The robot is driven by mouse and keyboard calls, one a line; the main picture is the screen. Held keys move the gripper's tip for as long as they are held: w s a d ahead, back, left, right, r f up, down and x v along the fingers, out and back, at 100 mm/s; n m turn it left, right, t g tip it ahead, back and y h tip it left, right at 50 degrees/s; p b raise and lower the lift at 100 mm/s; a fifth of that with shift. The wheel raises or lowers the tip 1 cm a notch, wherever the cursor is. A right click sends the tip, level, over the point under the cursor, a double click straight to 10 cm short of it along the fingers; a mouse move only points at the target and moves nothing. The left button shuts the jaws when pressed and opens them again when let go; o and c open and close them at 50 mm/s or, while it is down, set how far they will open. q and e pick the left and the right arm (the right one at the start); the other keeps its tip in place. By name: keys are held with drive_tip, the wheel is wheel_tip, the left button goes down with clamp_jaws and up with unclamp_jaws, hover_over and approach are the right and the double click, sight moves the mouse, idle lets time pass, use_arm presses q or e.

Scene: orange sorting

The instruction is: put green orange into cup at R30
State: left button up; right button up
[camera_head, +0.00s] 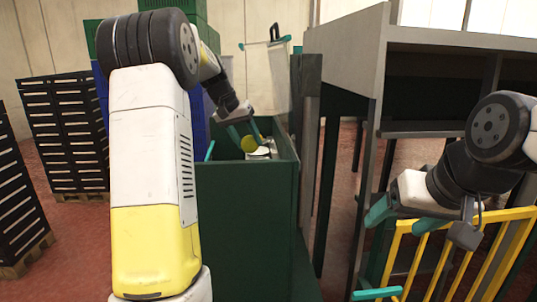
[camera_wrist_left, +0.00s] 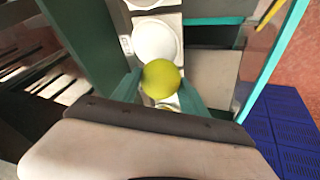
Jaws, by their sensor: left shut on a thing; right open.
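The green orange (camera_head: 249,144) is yellow-green and sits between the teal fingers of my left gripper (camera_head: 246,131). In the left wrist view the orange (camera_wrist_left: 161,78) is held between both fingertips of the gripper (camera_wrist_left: 161,88), in front of a white round cup (camera_wrist_left: 155,40). In the head view a white cup (camera_head: 262,153) shows just below and right of the orange, inside the dark green box. I cannot tell the orange's height above the cups. My right gripper (camera_head: 404,213) is open and empty at the right. No R30 label is readable.
The dark green box (camera_head: 245,225) has high walls around the cups. A grey shelf frame (camera_head: 350,65) stands right of the box. A yellow rail (camera_head: 440,260) is below my right gripper.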

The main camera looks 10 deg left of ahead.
use_arm(q)
drive_tip(key=d, duration=0.1)
drive_tip(key=s+d, duration=0.1)
drive_tip(key=d, duration=0.1)
drive_tip(key=shift+s+d+f, duration=0.1)
drive_tip(key=shift+d+f, duration=0.05)
drive_tip(key=shift+d, duration=0.1)
drive_tip(key=shift+f, duration=1.75)
drive_tip(key=shift+f, duration=0.15)
drive_tip(key=o, duration=1.1)
drive_tip(key=shift+o, duration=0.2)
drive_tip(key=v, duration=1.2)
drive_tip(key=shift+s, duration=0.15)
